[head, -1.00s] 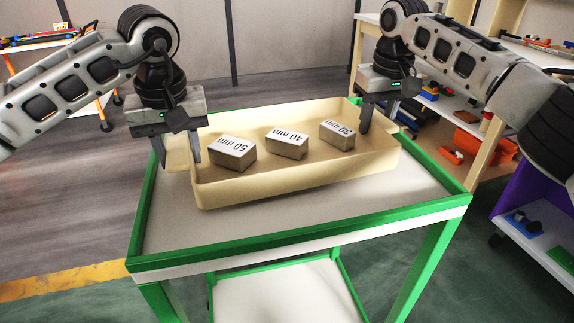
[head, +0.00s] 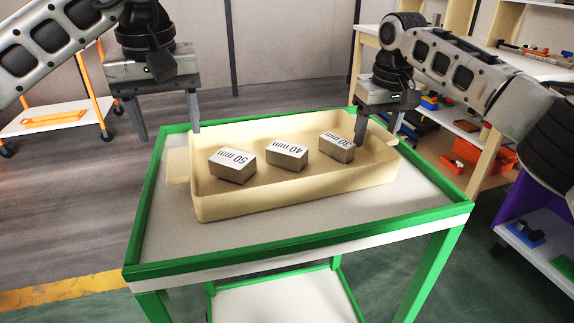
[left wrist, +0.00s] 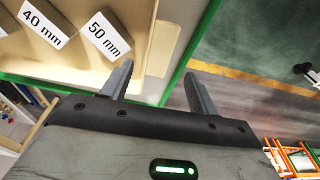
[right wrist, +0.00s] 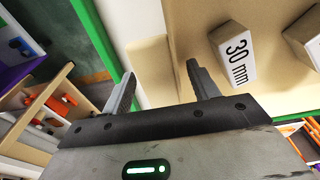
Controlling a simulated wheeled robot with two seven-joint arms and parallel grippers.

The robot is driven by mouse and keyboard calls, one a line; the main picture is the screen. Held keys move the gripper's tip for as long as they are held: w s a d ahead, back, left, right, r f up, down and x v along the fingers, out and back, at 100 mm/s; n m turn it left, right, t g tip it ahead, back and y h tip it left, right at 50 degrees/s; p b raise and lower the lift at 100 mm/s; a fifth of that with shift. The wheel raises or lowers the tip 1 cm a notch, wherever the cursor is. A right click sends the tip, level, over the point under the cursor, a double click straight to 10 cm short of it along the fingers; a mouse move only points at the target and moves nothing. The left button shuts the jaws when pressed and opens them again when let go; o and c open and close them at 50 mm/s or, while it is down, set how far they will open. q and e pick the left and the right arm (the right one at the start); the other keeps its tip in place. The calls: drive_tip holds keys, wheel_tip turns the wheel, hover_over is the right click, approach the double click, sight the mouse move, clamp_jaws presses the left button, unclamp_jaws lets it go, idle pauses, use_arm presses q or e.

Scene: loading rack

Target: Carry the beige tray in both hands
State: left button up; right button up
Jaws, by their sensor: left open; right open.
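The beige tray (head: 300,194) rests on the white top of a green-framed cart (head: 300,250). Three labelled blocks lie in it: 50 mm (head: 232,166), 40 mm (head: 287,155) and 30 mm (head: 337,147). My left gripper (head: 166,133) is open and empty, raised above and beyond the tray's left end handle (head: 178,165); the left wrist view (left wrist: 160,82) shows its fingers apart near that end. My right gripper (head: 378,140) is open at the tray's right end, one finger over the inside and one outside; the right wrist view shows the right end handle (right wrist: 152,70) between its fingers (right wrist: 160,82).
A raised green rim (head: 300,253) runs around the cart top, with bare white surface in front of the tray. An orange-framed rack (head: 60,115) stands at the back left. Wooden shelves (head: 480,150) with coloured parts stand at the right. A purple-sided shelf (head: 515,200) is at the far right.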

drive_tip(key=shift+r, duration=0.2)
use_arm(q)
drive_tip(key=r, duration=0.3)
drive_tip(key=shift+s+d+r, duration=0.1)
drive_tip(key=shift+s+r, duration=0.15)
drive_tip(key=shift+s, duration=0.05)
use_arm(e)
wheel_tip(320, 180, up, 12)
drive_tip(key=s, duration=0.1)
drive_tip(key=shift+s+d+f, duration=0.2)
drive_tip(key=shift+d+f, duration=0.05)
